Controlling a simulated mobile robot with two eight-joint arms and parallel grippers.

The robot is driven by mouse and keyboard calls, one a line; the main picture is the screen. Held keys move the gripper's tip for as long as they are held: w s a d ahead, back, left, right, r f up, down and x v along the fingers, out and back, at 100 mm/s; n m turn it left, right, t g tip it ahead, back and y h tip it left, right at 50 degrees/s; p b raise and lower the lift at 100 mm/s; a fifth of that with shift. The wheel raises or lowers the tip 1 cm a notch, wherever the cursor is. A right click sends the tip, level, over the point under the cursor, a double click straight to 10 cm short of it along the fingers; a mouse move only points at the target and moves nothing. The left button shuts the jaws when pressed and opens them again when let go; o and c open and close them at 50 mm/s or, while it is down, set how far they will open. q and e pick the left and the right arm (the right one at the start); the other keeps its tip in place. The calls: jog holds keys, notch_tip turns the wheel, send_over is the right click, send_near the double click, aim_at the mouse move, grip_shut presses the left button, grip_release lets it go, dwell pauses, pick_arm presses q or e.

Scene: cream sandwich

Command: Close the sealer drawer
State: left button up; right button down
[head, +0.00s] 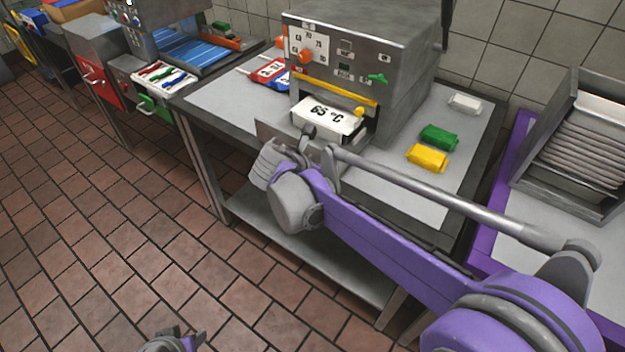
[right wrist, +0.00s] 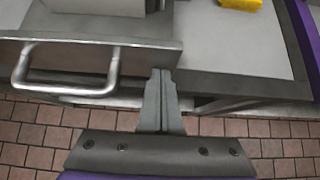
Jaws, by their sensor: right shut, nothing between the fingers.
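The grey metal sealer (head: 365,50) stands on the table with its drawer pulled out. The drawer's front panel (head: 268,133) is partly hidden behind my right arm. A white block marked 65 °C (head: 327,117) sits at the drawer opening. The right wrist view shows the drawer front (right wrist: 150,53) and its bar handle (right wrist: 70,85) at the left. My right gripper (right wrist: 160,72) is shut and empty, its tips at the right part of the drawer front, right of the handle; contact is unclear. Part of my left gripper (head: 175,342) shows at the bottom edge; its fingers are not clear.
Green (head: 439,137), yellow (head: 428,158) and white (head: 465,103) packets lie on the table right of the sealer. A red and blue packet (head: 270,73) lies to its left. A plate rack (head: 575,145) stands at the right. The tiled floor in front is clear.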

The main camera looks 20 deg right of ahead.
jog(key=w+d, duration=0.4)
jog(key=d, duration=0.1)
jog(key=w+d, duration=0.4)
jog(key=d, duration=0.1)
jog(key=w+d, duration=0.4)
jog(key=d, duration=0.1)
jog(key=shift+d+p, duration=0.15)
jog(key=shift+p, duration=0.25)
pick_arm(q)
jog(key=shift+r, duration=0.45)
pick_arm(e)
jog(key=shift+d+r, duration=0.15)
pick_arm(q)
jog(key=shift+a, duration=0.1)
pick_arm(e)
jog(key=shift+w, duration=0.1)
